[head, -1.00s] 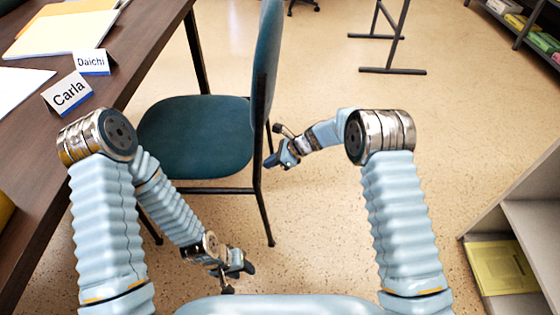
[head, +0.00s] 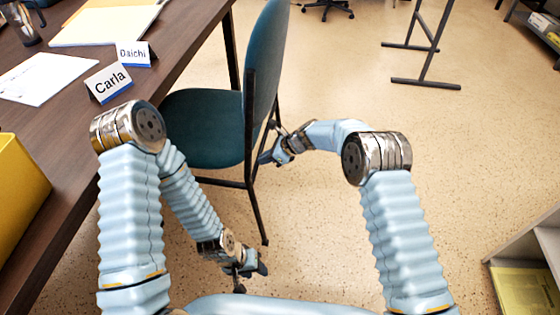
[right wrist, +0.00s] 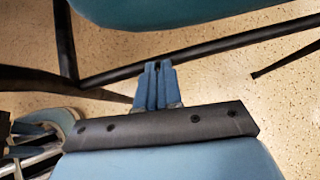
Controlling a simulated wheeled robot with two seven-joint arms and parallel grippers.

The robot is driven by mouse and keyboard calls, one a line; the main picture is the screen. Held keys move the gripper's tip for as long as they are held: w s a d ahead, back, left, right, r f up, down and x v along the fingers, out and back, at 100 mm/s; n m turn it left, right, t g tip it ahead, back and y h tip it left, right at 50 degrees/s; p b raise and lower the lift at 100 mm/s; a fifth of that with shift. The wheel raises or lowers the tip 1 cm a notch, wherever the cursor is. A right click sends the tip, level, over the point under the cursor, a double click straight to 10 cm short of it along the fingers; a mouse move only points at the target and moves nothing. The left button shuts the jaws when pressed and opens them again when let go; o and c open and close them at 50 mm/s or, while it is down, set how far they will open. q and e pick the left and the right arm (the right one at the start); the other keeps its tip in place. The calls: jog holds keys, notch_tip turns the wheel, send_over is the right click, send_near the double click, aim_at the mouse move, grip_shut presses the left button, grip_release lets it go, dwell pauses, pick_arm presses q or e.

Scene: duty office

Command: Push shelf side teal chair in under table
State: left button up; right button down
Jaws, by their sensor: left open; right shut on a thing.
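The teal chair (head: 205,128) stands beside the dark table (head: 60,190). The left edge of its seat meets the table's edge in the head view, and its tall back (head: 266,60) faces right, away from the table. My right gripper (head: 266,158) is at the back's lower black frame, shut on the chair. In the right wrist view its blue fingers (right wrist: 155,72) are together by a black bar, with the teal seat (right wrist: 180,10) above; the exact grip is hard to see. My left gripper (head: 252,272) is open and empty, low over the floor in front of the chair.
Name cards Carla (head: 108,82) and Daichi (head: 135,53), papers (head: 45,78) and a yellow box (head: 18,195) are on the table. A grey shelf (head: 530,250) stands at lower right. A black metal stand (head: 425,50) is at the back. Floor right of the chair is clear.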

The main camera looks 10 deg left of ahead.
jog(key=shift+s+a+f, duration=0.15)
jog(key=shift+s+a, duration=0.05)
jog(key=shift+a, duration=0.3)
jog(key=shift+d, duration=0.1)
jog(key=d+f+v, duration=0.2)
jog(key=v, duration=1.1)
jog(key=s+d+f+n+g+h, duration=0.1)
jog(key=s+d+f+n+h, duration=0.15)
jog(key=s+d+f, duration=0.35)
jog(key=s+d+f+n+h, duration=0.1)
jog(key=s+d+f+n, duration=0.25)
jog(key=s+f, duration=0.35)
jog(key=s+d+f+n, duration=0.1)
jog(key=s+f+n, duration=0.1)
jog(key=s+n, duration=0.4)
jog(key=s+d+f+n+h, duration=0.1)
jog(key=s+n, duration=0.5)
jog(key=s, duration=0.7)
notch_tip(320, 180, down, 2)
jog(key=shift+d+f, duration=0.1)
jog(key=shift+d, duration=0.75)
jog(key=shift+s, duration=0.15)
